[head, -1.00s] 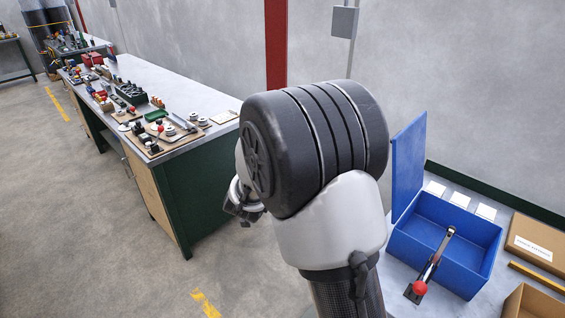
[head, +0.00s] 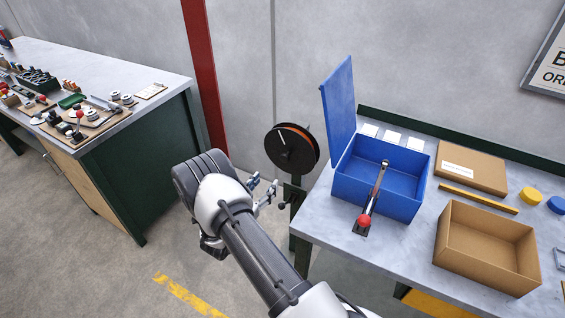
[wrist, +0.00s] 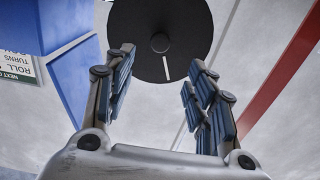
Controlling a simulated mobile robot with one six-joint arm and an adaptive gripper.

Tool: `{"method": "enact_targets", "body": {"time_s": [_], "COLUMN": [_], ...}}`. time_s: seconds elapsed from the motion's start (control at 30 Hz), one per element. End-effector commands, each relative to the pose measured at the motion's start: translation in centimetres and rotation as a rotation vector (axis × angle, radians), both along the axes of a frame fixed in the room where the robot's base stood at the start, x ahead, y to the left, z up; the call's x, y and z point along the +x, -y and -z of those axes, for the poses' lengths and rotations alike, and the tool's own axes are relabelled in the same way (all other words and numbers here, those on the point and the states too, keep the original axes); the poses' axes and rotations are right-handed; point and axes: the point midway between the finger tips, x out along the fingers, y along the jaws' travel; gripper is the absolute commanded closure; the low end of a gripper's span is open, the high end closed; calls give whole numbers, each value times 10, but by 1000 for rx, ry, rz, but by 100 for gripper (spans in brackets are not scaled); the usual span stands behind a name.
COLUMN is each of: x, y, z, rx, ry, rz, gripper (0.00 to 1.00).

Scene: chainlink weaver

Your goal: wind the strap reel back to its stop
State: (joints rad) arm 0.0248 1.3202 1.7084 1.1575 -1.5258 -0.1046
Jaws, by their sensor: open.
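The strap reel (head: 290,149) is a black disc with an orange band at its rim and a white line on its face. It stands on a dark post (head: 297,212) at the left end of the right-hand bench. In the wrist view the reel (wrist: 185,25) fills the top middle, with its round hub and white line showing. My gripper (head: 268,190) is open and empty, below and left of the reel in the head view. In the wrist view its fingers (wrist: 160,62) point toward the reel's lower part and appear apart from it.
A blue box (head: 376,190) with raised lid and a red-knobbed lever (head: 364,220) stand on the right bench (head: 342,238). An open cardboard box (head: 487,246) is farther right. A cluttered bench (head: 150,90) stands left. Floor between benches is clear.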

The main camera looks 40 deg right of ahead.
Motion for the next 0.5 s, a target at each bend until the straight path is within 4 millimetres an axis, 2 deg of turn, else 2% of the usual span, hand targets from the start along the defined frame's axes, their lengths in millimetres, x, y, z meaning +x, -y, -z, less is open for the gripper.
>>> {"method": "enact_targets", "body": {"time_s": [0.1, 0.5], "x": [9, 41], "y": [27, 102], "z": [1, 1], "rx": [-1, 0], "ry": [4, 3], "rz": [5, 1], "gripper": [50, 50]}}
